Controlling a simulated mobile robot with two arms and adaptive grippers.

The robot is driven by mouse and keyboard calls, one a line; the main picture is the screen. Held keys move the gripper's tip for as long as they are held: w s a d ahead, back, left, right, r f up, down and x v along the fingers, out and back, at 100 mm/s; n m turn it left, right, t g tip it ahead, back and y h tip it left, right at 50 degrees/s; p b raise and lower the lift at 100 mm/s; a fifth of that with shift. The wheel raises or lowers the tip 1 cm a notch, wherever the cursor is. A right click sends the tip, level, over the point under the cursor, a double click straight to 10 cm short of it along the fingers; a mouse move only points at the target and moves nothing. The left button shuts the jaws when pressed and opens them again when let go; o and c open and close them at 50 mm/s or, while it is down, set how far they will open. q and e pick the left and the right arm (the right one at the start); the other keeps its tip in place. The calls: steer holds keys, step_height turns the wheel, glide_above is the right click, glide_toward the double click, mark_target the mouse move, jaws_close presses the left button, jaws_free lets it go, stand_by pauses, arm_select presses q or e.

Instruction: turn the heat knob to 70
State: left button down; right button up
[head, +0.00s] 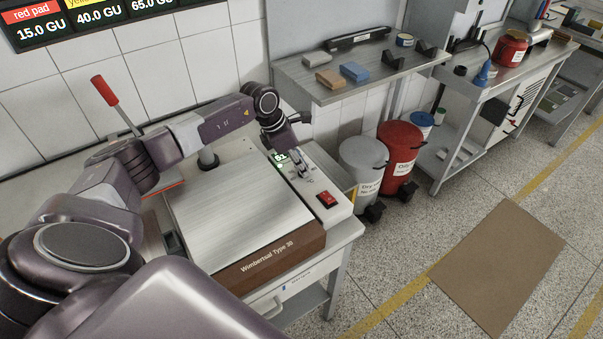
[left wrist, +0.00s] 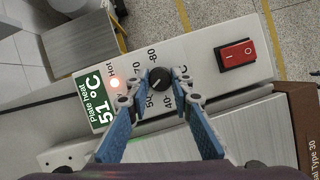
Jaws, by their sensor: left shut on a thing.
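The black heat knob (left wrist: 159,80) sits on the light control panel (left wrist: 200,50) of the hot plate, with a printed number scale beside it. The 80 mark is legible; some others are partly hidden. The knob's exact setting is too small to tell. The green plate heat display (left wrist: 98,106) reads 51 °C and also shows in the head view (head: 279,158). My left gripper (left wrist: 160,78) is shut on the knob, one blue finger on each side. In the head view it (head: 302,172) reaches down onto the panel. My right gripper is not in view.
A red rocker switch (head: 327,198) sits on the same panel, near the knob. The metal plate (head: 235,205) lies beside the panel. A shelf (head: 360,72) with small blocks, a grey bin (head: 362,165) and a red bin (head: 400,150) stand beyond.

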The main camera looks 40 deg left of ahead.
arm_select(q)
steer(key=m+b, duration=0.2)
steer(key=b, duration=0.1)
steer(key=m+g+h+b, duration=0.1)
steer(key=m+b, duration=0.1)
steer(key=m+g+b, duration=0.1)
steer(key=m+b, duration=0.2)
steer(key=shift+w+a+f+h+b, duration=0.1)
steer(key=shift+w+h+b, duration=0.2)
steer(key=shift+b, duration=0.05)
steer(key=m+g+b, duration=0.1)
steer(key=m+b, duration=0.1)
steer(key=m, duration=0.1)
steer(key=shift+w+m+g, duration=0.1)
steer(key=shift+m+g, duration=0.3)
steer(key=shift+r+m+g+b, duration=0.2)
steer(key=shift+m+g+b, duration=0.65)
steer(key=shift+m, duration=1.05)
steer(key=c, duration=1.7)
jaws_free()
step_height(320, 180, up, 10)
steer(key=shift+f, duration=0.1)
